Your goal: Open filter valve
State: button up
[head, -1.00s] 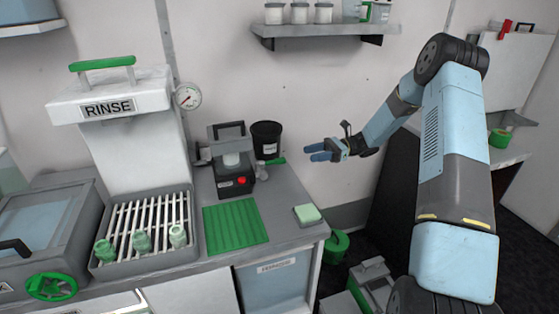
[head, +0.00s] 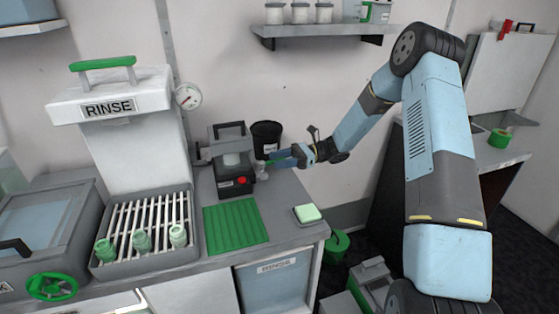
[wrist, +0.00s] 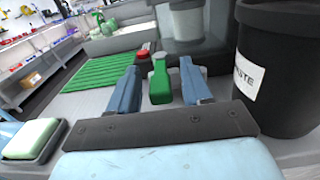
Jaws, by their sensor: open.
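A small green handle (wrist: 160,84), which looks like the filter valve's, stands in the wrist view between the two blue fingers of my gripper (wrist: 158,85). A visible gap lies on each side of it, so the open fingers straddle it without closing on it. In the head view my gripper (head: 277,158) reaches in from the right beside the black device with the red button (head: 233,170). There the fingers largely hide the green handle. The device's front and red button also show behind the handle in the wrist view.
A black waste bin (wrist: 280,70) stands close to the right finger in the wrist view. A green ribbed mat (head: 235,225) and a green sponge in a tray (head: 308,214) lie on the counter. The rinse station (head: 110,105) is at the left.

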grip_shut()
dwell(0.4)
